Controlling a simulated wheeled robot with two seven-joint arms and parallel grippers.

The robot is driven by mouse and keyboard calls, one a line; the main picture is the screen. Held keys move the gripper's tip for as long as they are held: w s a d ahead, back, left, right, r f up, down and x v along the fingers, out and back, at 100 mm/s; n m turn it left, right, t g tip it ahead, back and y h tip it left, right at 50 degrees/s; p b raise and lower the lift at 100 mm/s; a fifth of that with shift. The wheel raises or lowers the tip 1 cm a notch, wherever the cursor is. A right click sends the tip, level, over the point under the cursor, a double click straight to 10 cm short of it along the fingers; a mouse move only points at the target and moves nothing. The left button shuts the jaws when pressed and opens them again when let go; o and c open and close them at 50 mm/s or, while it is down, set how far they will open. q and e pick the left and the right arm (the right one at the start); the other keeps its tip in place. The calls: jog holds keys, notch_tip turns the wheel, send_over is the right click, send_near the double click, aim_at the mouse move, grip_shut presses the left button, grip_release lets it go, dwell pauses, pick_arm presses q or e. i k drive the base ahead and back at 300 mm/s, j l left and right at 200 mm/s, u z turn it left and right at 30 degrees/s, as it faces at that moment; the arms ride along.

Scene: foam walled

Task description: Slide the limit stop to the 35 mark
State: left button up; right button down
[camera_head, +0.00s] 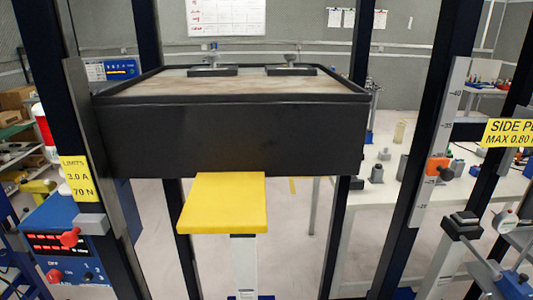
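The limit stop appears to be the orange block (436,166) with a dark knob on its right side. It sits on the pale vertical scale (454,80) on the right-hand dark post. The scale shows 40 near its top, 35 below that and a lower mark that looks like 25. The orange block is clearly below the 35 mark, between it and the lower mark. On the left post, a grey block (91,224) with a red knob (68,238) sits below a yellow limits label (76,179). I make out neither of my grippers.
A large black-sided tray (230,135) spans the posts, with a yellow pad (223,203) below it. A white post (440,268) with a black clamp-like top (462,225) stands near the scale's foot. A blue control box (65,250) is at left; a white table (380,185) is behind.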

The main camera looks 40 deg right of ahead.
aim_at(438, 165)
jog(key=k+j+z, duration=0.1)
jog(key=z, duration=0.7)
jog(key=k+j+z, duration=0.2)
jog(key=k+z, duration=0.2)
jog(key=k, duration=0.25)
jog(key=k+z, duration=0.4)
jog(key=k, duration=0.2)
jog(key=k+l, duration=0.1)
jog(key=k, duration=0.4)
